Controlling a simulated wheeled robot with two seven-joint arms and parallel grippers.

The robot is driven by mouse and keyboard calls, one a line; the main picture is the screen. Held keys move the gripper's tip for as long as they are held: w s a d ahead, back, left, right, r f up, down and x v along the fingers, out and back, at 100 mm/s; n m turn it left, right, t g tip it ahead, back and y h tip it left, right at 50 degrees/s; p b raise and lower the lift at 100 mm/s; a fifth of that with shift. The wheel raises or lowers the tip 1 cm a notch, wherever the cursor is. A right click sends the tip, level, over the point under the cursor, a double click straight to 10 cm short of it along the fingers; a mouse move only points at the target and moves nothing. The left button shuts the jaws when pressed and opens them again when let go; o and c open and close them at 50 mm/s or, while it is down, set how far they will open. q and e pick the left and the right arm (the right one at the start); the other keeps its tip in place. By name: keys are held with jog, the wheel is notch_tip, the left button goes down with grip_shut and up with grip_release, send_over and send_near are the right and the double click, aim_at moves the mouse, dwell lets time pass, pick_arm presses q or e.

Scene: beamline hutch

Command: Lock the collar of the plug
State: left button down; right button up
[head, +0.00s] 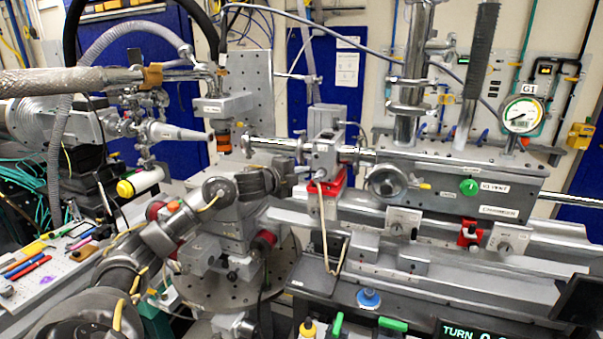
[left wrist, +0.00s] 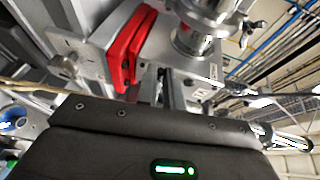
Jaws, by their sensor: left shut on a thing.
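My left gripper (head: 312,173) reaches in from the left and is shut at the side of the grey metal block on the rail. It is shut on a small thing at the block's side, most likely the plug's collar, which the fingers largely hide. A beige cable (head: 323,225) hangs down from just by the fingertips. In the left wrist view the fingers (left wrist: 168,90) point away from the dark gripper body, close to the grey housing. I cannot tell how the collar is turned. My right gripper is not in view.
A red bracket (left wrist: 130,48) is close beside the fingers in the left wrist view. A handwheel (head: 387,181) and a long grey housing (head: 450,180) stand to the right. A grey rail (head: 450,270) runs below. A display (head: 480,330) reads "TURN" at the bottom.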

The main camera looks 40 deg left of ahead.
pick_arm(q)
jog(key=r+m+g+y+p, duration=0.1)
jog(key=m+p, duration=0.1)
jog(key=d+r+m+g+y+p, duration=0.1)
jog(key=m+p, duration=0.1)
jog(key=d+r+m+y+p, duration=0.1)
jog(key=r+m+p, duration=0.1)
jog(key=shift+w+g, duration=0.35)
jog(key=shift+g, duration=0.05)
jog(key=m, duration=0.1)
jog(key=d+m+y+p, duration=0.1)
jog(key=shift+w+d+r+m+g, duration=0.2)
jog(key=shift+m+g, duration=0.1)
jog(key=shift+g, duration=0.1)
jog(key=shift+w+d+m+g+y, duration=0.15)
jog(key=shift+d+m+y, duration=0.2)
jog(key=shift+m+y, duration=0.2)
jog(key=shift+w+d+m+g+y, duration=0.15)
jog(key=shift+d+m+y, duration=0.15)
jog(key=shift+m+y, duration=0.25)
jog(key=c, duration=1.5)
grip_release()
jog(key=shift+r+p, duration=0.1)
jog(key=shift+p, duration=0.2)
